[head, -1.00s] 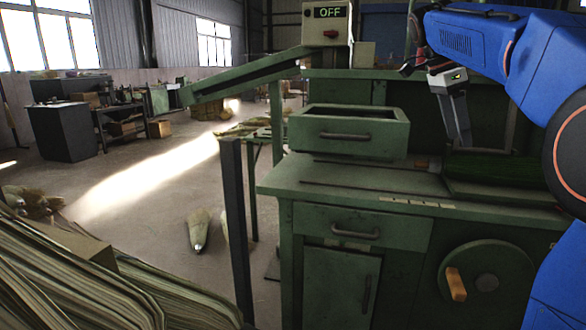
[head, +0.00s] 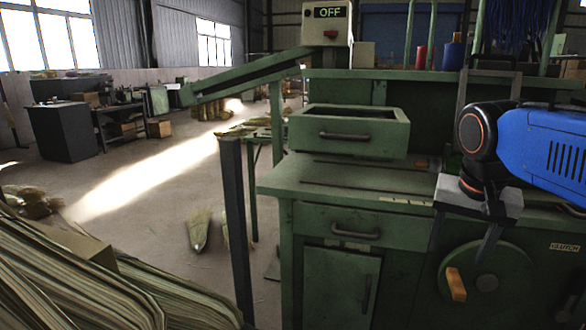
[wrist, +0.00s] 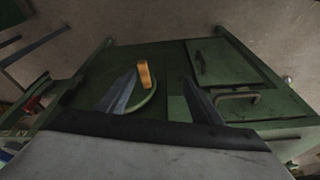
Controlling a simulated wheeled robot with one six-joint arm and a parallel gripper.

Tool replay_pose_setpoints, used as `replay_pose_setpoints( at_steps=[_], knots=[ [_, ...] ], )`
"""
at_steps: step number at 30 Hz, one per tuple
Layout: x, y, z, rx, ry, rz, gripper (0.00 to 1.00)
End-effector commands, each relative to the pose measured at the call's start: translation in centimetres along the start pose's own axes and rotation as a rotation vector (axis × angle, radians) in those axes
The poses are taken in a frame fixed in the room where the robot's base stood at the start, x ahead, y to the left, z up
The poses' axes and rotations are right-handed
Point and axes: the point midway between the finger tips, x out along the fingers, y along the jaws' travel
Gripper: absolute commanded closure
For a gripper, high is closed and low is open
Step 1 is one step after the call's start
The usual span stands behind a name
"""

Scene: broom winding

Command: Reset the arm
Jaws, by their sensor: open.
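My gripper (head: 462,245) hangs from my blue arm at the right of the head view, pointing down in front of the green machine bench (head: 345,180). In the wrist view the two fingers (wrist: 160,92) stand apart with nothing held between them. The round green handwheel (head: 490,283) with its orange-brown handle (head: 456,284) is on the bench front, beyond the fingers. The handle also shows between the fingers in the wrist view (wrist: 144,74). I cannot tell the exact gap between the fingers and the wheel.
A control box (head: 330,25) reading OFF stands above the bench. An open green drawer box (head: 350,133) sits on the bench top. A dark post (head: 236,230) and stacked broom straw (head: 80,285) are at the left. Red and blue spools (head: 421,57) stand at the back.

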Motion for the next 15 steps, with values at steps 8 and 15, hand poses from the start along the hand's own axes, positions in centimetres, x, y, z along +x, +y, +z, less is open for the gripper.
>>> replay_pose_setpoints(
  at_steps=[8,15],
  knots=[
    [6.2,1.6,8.6,-0.313,0.063,-0.107,0.4],
    [10.2,2.3,13.1,-0.484,0.114,-0.156,0.4]
  ],
)
